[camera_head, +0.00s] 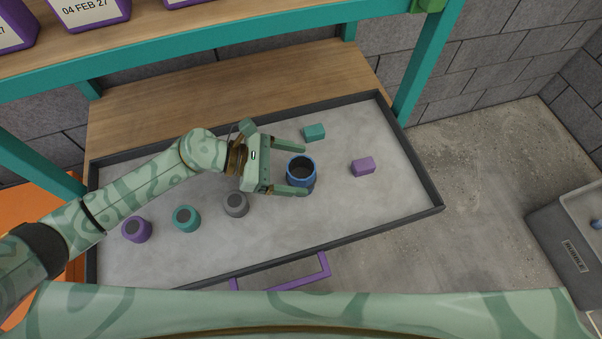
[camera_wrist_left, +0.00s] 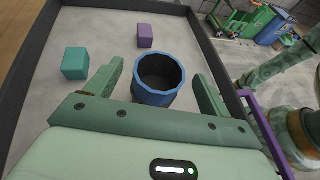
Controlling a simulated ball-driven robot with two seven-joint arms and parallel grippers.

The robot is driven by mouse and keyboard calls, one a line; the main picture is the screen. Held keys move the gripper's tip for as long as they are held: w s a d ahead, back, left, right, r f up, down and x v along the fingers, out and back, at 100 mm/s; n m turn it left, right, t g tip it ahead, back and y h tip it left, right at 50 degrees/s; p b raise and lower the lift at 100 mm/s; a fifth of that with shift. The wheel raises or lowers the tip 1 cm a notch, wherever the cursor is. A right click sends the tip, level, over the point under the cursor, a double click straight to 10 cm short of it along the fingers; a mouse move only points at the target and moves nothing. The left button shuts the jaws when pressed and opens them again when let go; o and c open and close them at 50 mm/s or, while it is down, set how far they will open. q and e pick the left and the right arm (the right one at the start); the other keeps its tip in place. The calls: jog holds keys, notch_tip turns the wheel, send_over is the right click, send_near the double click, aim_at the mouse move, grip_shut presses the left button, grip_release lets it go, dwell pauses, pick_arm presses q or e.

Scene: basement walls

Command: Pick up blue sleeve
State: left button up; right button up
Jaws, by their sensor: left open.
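The blue sleeve (camera_head: 301,180) is a short hollow cylinder, open at the top, standing upright on the grey tray (camera_head: 420,190). My left gripper (camera_head: 298,170) is open, with one finger on the far side of the sleeve and one on the near side. In the left wrist view the sleeve (camera_wrist_left: 158,98) sits between the two open fingers (camera_wrist_left: 155,88), a little ahead of the palm. I cannot tell whether either finger touches it. My right gripper is not in view.
A teal block (camera_head: 314,131) and a purple block (camera_head: 363,167) lie beyond the sleeve. Purple (camera_head: 137,229), teal (camera_head: 186,218) and grey (camera_head: 236,205) cylinders stand left of it. The tray has a dark raised rim. A teal-framed shelf (camera_head: 200,51) overhangs the back.

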aim_at(309, 170)
pick_arm(q)
jog(key=x, duration=0.3)
jog(key=shift+d+f, duration=0.15)
jog(key=shift+d, duration=0.2)
jog(key=c, duration=1.1)
